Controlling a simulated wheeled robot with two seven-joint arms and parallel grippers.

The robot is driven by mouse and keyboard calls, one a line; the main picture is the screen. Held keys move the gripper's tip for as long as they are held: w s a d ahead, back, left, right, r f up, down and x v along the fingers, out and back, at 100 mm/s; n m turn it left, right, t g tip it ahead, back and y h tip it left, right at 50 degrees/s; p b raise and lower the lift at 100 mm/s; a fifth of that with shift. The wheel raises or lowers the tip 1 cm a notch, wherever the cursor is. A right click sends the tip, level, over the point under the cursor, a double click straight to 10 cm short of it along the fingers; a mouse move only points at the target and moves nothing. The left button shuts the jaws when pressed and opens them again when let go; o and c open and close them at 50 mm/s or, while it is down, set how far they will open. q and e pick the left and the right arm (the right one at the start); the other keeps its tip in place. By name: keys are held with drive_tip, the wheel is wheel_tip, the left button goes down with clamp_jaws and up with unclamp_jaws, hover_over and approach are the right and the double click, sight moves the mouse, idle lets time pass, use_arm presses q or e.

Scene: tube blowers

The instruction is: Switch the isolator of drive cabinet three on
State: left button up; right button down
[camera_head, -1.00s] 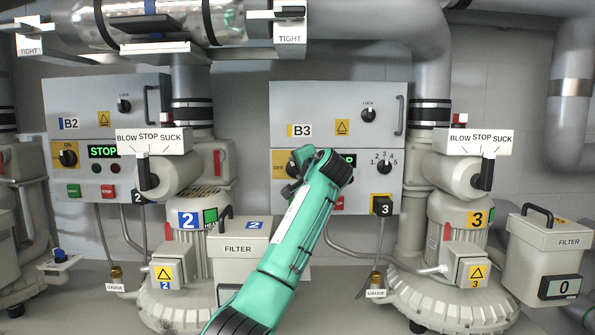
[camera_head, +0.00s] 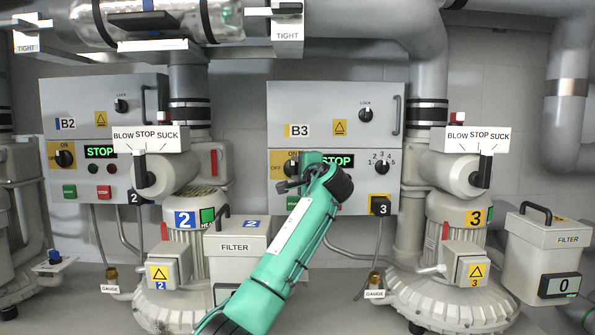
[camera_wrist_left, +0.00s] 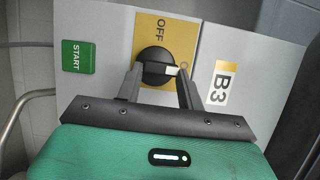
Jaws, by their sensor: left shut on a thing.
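Drive cabinet B3 (camera_head: 380,110) stands right of centre in the head view. Its isolator is a black round knob (camera_wrist_left: 153,57) on a yellow plate (camera_wrist_left: 178,27) marked OFF, with a second label partly hidden by a finger. In the wrist view a white mark on the knob lies to its right, towards that second label and away from OFF. My left gripper (camera_head: 288,184) is at the isolator; in the wrist view its two fingers (camera_wrist_left: 157,75) are shut on the knob from both sides. In the head view the gripper partly hides the knob. My right gripper is not in view.
Cabinet B3 has a lit green STOP display (camera_head: 337,161), a numbered selector (camera_head: 382,167) and a lock knob (camera_head: 366,115). A green START button (camera_wrist_left: 77,57) is beside the plate. Blower 3 (camera_head: 460,290) and a filter box (camera_head: 237,240) stand below.

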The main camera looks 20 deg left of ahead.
use_arm(q)
drive_tip(key=o, duration=1)
drive_tip(key=shift+d, duration=0.1)
drive_tip(key=b+v, duration=0.7)
drive_tip(key=v, duration=0.6)
drive_tip(key=shift+s+b, duration=0.3)
drive_tip(key=shift+d, duration=0.15)
